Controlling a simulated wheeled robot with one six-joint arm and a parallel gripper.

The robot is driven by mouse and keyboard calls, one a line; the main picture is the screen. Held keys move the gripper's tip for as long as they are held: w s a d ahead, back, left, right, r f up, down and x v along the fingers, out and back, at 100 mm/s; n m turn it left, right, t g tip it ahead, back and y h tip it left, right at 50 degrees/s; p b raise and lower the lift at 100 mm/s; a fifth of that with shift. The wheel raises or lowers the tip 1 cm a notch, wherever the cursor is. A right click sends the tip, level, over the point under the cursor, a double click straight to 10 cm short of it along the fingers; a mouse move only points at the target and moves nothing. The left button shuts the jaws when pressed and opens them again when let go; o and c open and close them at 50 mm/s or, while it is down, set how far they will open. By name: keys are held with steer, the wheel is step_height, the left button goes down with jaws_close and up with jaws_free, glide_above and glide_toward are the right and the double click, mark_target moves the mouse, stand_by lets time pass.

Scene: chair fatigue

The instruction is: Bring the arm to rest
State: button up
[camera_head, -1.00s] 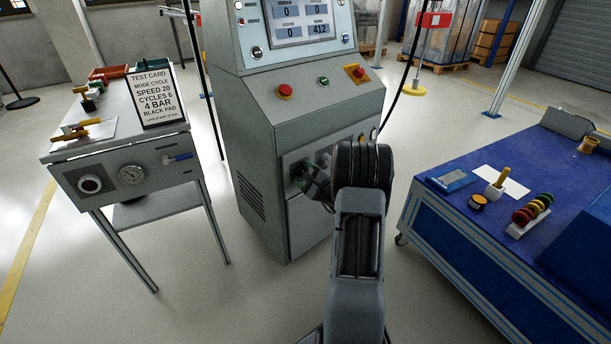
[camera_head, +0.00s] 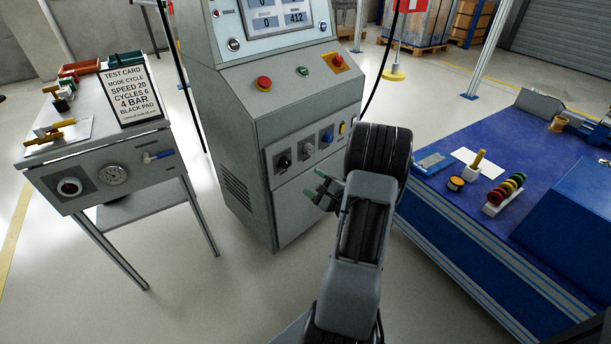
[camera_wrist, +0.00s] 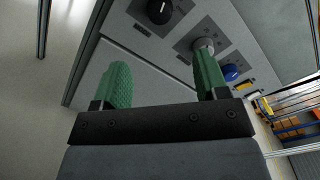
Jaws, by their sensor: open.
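My gripper (camera_head: 323,190) is in front of the grey control cabinet, just below its row of knobs, and my arm rises from the bottom of the head view. In the wrist view my gripper (camera_wrist: 163,85) shows two green ribbed fingers, wide apart, with nothing between them. Behind the fingers is the cabinet front with a black knob (camera_wrist: 159,11), a grey knob (camera_wrist: 204,46) and a blue knob (camera_wrist: 230,72). The right finger overlaps the grey knob in that picture; whether they touch cannot be told.
The control cabinet (camera_head: 238,135) stands in the middle with red buttons on top. A grey bench (camera_head: 120,150) with a test card (camera_head: 130,95) stands left. A blue-topped workbench (camera_head: 440,200) stands right, holding a rack of coloured rings (camera_head: 503,194). Floor between is clear.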

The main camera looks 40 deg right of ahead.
steer(key=shift+s, duration=0.65)
